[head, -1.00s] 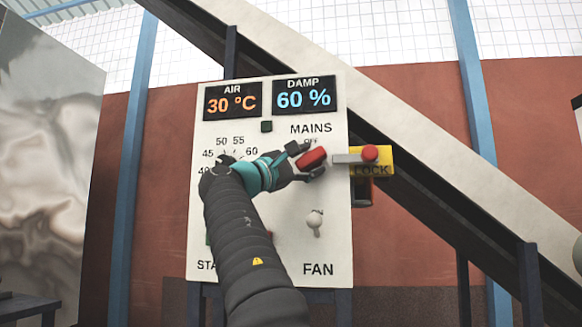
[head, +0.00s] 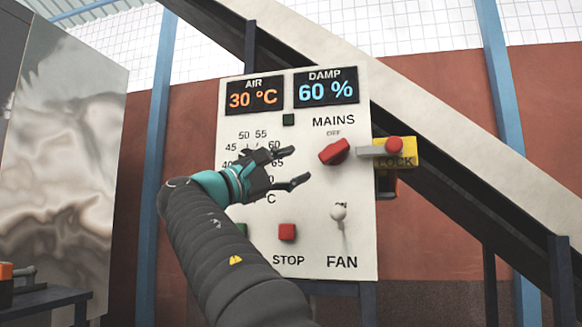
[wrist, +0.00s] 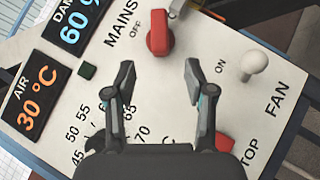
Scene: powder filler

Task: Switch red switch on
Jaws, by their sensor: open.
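The red switch (head: 334,151) is a chunky knob under the MAINS label on the white panel, tilted with its right end higher. An OFF mark sits just above it. It also shows in the wrist view (wrist: 160,33), where an ON mark lies between it and the fan toggle. My gripper (head: 297,167) is open and empty, left of the switch and apart from it. In the wrist view my gripper (wrist: 159,72) has its fingers spread on either side, with the switch just beyond the tips.
A yellow LOCK block (head: 405,156) with a red button and a grey bar is close to the right of the switch. A white fan toggle (head: 338,212) is below it. A red STOP button (head: 287,231) is lower left. My arm covers part of the dial.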

